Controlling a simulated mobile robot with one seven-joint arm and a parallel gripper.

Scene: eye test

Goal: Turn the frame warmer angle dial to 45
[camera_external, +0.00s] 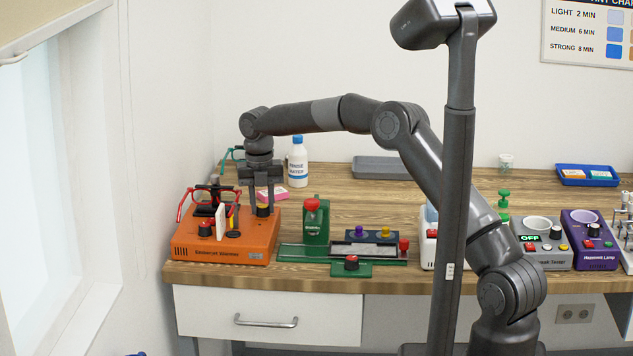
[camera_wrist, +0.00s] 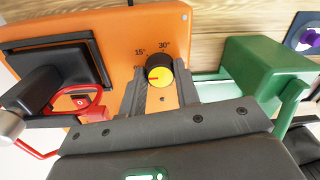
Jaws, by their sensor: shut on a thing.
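The orange frame warmer (camera_external: 222,250) stands at the left end of the wooden bench. Its angle dial (camera_wrist: 160,76) has a yellow and black top with a small red mark on its left part. The labels 15° and 30° show above the dial in the wrist view; no 45 label is visible, and the right finger covers the panel there. My gripper (camera_wrist: 161,80) is shut on the dial, one finger on each side. In the external view my gripper (camera_external: 261,203) points down at the warmer's right rear, at the dial (camera_external: 263,210).
Red glasses (camera_wrist: 82,100) and a black plate (camera_wrist: 58,65) stand on the warmer, left of my gripper. A green device (camera_external: 316,221) stands close to the warmer's right. A white bottle (camera_external: 297,163) is behind. A grey tray (camera_external: 380,168) lies further back.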

